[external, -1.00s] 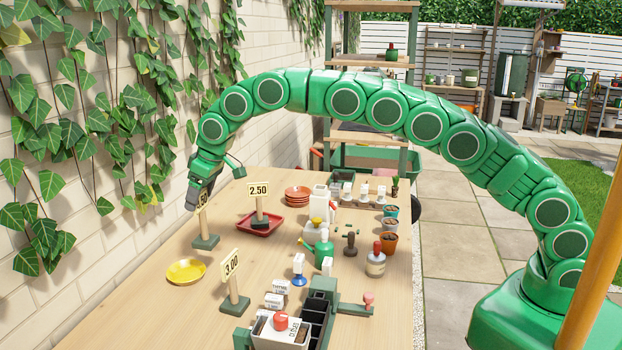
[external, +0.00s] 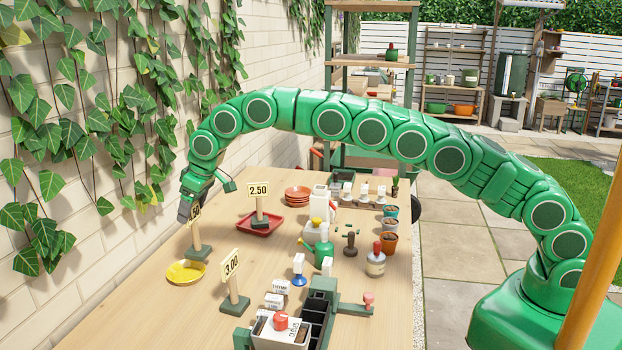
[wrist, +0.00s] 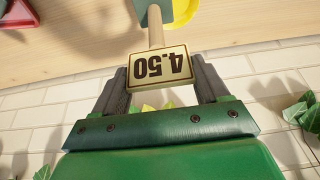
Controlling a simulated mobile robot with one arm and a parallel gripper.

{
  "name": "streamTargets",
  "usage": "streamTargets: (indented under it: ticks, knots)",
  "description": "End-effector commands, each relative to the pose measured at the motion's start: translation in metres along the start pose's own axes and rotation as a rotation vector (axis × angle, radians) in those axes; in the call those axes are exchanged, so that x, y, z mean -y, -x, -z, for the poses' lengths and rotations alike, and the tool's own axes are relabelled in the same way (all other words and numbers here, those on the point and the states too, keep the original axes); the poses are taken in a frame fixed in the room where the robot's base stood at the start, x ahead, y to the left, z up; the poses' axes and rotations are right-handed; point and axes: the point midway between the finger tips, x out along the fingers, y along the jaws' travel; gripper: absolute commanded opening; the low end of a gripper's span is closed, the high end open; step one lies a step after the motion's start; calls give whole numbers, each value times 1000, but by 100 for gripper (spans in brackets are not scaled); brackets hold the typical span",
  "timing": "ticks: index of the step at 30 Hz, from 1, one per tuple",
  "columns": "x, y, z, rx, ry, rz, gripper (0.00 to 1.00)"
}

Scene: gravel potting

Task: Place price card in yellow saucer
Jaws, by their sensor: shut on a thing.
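My gripper (external: 190,208) is shut on a price card (external: 197,238) by its top, over the left side of the table. In the wrist view the card (wrist: 159,68) reads 4.50, upside down, between my gripper's fingers (wrist: 160,85). Its post and green base hang below the sign. The yellow saucer (external: 175,279) lies on the table, and the card's base appears over its far right rim. I cannot tell whether they touch.
A 2.50 card stands in a red saucer (external: 247,229) behind the held card. A 3.00 card (external: 233,284) stands to the front right. A green watering can (external: 322,252), pots and bottles fill the right side. A brick wall (external: 110,240) runs along the left.

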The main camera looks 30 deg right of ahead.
Motion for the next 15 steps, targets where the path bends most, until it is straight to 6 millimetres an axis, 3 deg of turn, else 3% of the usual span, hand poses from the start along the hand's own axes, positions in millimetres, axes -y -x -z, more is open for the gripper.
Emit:
streamTargets:
  ticks: [8,15]
  knots:
    - [0,-20,-8,-2,0,1,14]
    - [0,-22,-9,-2,0,0,14]
